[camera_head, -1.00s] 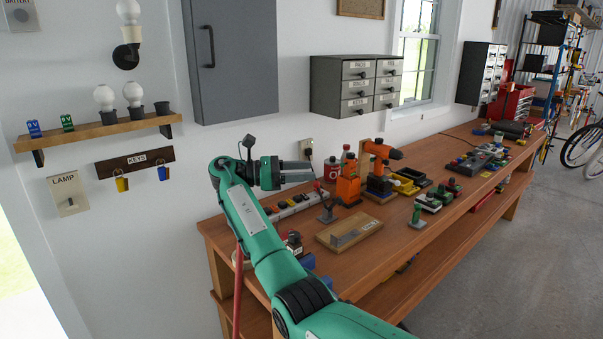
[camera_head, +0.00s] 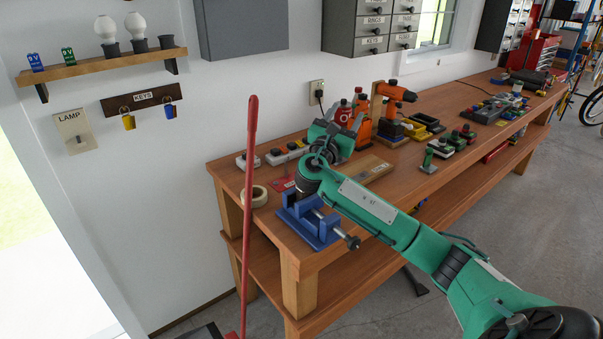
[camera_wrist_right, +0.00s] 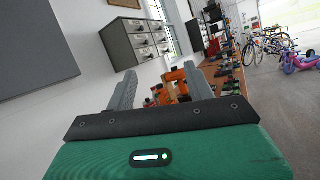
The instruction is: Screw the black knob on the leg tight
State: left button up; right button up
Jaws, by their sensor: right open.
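I cannot make out a black knob on a leg for certain in either view. The workbench's front wooden leg (camera_head: 299,300) is in the head view, with no knob visible on it. My right gripper (camera_head: 342,140) is open over the near end of the bench, pointing away from me, with nothing seen between its fingers. In the right wrist view its two grey fingers (camera_wrist_right: 160,88) are spread apart, with orange and dark bench items beyond them. My right forearm crosses the bench's front edge and hides part of it. My left gripper is not in view.
A blue vise (camera_head: 312,222) sits at the bench's near corner, close below my right wrist. A tall red pole (camera_head: 248,200) stands in front of the bench's left end. A tape roll (camera_head: 254,196), red bottle (camera_head: 342,112) and orange drill (camera_head: 395,92) are on the bench.

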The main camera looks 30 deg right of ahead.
jog(key=s+a+f+n+t+y+b, duration=0.1)
jog(key=s+a+f+n+t+y, duration=0.3)
jog(key=a+f+n+y, duration=0.3)
jog(key=s+a+f+n+t+y+b, duration=0.1)
jog(key=s+a+f+n+t+y, duration=0.25)
jog(key=a+f+n+y, duration=0.35)
jog(key=w+d+p, duration=0.1)
jog(key=w, duration=0.3)
jog(key=w+d+f+m+y+p, duration=0.1)
jog(key=w+d, duration=0.1)
jog(key=w, duration=0.2)
jog(key=w+d+m+p, duration=0.1)
jog(key=w, duration=0.4)
jog(key=shift+w+d+f+p, duration=0.1)
jog(key=shift+d+f+p, duration=0.25)
